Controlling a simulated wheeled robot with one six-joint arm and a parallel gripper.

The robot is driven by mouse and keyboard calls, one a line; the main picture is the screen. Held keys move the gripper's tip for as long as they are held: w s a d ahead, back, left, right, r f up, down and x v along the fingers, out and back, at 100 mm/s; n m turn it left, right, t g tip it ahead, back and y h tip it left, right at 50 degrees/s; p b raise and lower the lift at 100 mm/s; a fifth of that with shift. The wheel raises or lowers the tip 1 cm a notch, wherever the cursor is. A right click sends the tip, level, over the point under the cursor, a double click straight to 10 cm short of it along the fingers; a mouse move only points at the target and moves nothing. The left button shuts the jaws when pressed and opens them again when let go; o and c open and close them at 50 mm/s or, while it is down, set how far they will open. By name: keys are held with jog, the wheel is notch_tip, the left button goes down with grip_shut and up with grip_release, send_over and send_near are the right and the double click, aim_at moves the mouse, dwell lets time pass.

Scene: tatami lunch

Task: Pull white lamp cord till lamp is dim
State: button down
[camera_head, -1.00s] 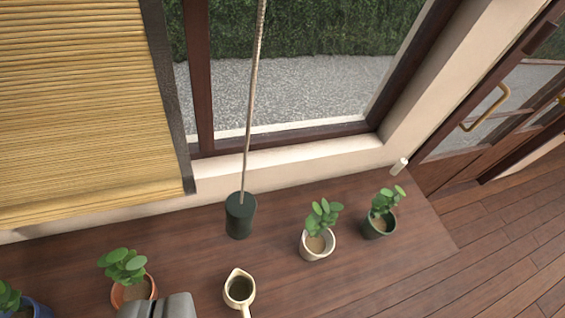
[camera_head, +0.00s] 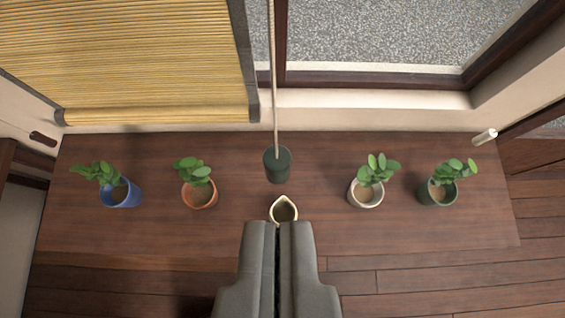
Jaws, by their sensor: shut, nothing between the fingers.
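A small white cylinder (camera_head: 485,136) sits at the right, over the far right corner of the wooden shelf near the wall. It may be the white cord's pull, but I cannot make out a cord on it. A beige cord (camera_head: 274,75) hangs down the middle to a dark green cylinder (camera_head: 278,166) over the shelf. No lamp is in view. My gripper (camera_head: 278,226) is at bottom centre, shut and empty, pointing at the shelf. It is well left of the white cylinder and overlaps the lower part of the small cream jug (camera_head: 284,209) in the picture.
On the wooden shelf (camera_head: 230,225) stand plants in a blue pot (camera_head: 121,195), an orange pot (camera_head: 200,196), a cream pot (camera_head: 366,195) and a green pot (camera_head: 437,195). A dark red cylinder (camera_head: 42,138) is at the far left. A bamboo blind (camera_head: 130,60) covers the left window.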

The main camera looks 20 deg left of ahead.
send_over(279, 176)
jog(key=f, duration=1)
jog(key=shift+s, duration=0.25)
jog(key=shift+f, duration=0.55)
jog(key=shift+f, duration=0.15)
jog(key=shift+f, duration=2)
